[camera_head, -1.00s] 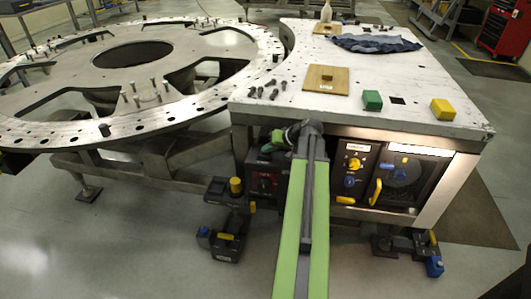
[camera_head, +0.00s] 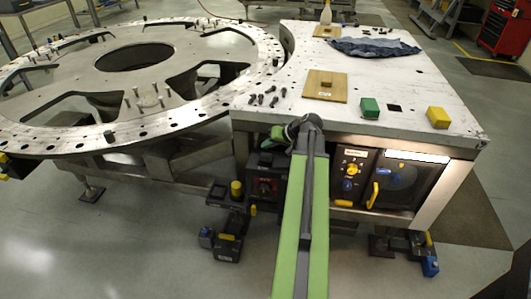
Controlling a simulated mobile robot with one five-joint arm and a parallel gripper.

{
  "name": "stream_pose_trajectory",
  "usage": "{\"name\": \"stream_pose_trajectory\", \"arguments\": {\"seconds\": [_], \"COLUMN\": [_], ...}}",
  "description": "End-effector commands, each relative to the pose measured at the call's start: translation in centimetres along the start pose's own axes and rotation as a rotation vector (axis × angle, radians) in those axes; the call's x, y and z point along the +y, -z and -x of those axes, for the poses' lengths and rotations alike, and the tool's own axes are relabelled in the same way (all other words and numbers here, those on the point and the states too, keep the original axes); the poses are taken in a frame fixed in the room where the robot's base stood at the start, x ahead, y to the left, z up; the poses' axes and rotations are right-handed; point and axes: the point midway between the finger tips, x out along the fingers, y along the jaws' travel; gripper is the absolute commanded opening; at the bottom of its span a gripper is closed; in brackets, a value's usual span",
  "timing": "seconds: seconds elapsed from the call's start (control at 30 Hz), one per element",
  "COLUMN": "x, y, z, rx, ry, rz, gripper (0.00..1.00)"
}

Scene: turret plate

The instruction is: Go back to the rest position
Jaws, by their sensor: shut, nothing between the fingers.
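My arm's long green link (camera_head: 304,220) rises from the bottom edge to a dark joint (camera_head: 308,124) at the front of the white table. A short green and dark end part, my gripper (camera_head: 273,139), shows just left of that joint, in front of the table's edge. It is small and partly hidden, and looks shut and empty. It is apart from the things on the tabletop.
The white table (camera_head: 350,110) bears a green block (camera_head: 370,108), a yellow block (camera_head: 438,117), a wooden board (camera_head: 325,88), dark bolts (camera_head: 267,96) and a blue cloth (camera_head: 375,48). A round metal turret plate (camera_head: 140,85) stands left. The floor at lower left is clear.

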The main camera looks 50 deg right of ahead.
Motion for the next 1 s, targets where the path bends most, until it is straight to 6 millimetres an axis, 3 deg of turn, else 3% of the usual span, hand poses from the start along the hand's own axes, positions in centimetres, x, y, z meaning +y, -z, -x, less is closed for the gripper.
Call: {"name": "stream_pose_trajectory", "arguments": {"seconds": [0.1, 0.53, 0.63, 0.67, 0.77, 0.87, 1.0], "x": [-0.8, -0.6, -1.6, -2.5, -7.8, -15.8, -26.6], "y": [0.8, 0.6, 0.7, 0.7, 0.3, -1.3, -6.5], "z": [1.1, 0.9, 0.5, 0.0, -2.5, -5.8, -9.4], "rx": [0.000, 0.000, -0.007, -0.015, -0.058, -0.125, -0.253], "ry": [0.000, 0.000, 0.008, 0.015, 0.059, 0.121, 0.168], "rz": [0.000, -0.001, 0.010, 0.020, 0.080, 0.171, 0.335], "gripper": [0.00, 0.00, 0.00, 0.00, 0.00, 0.00, 0.00]}}
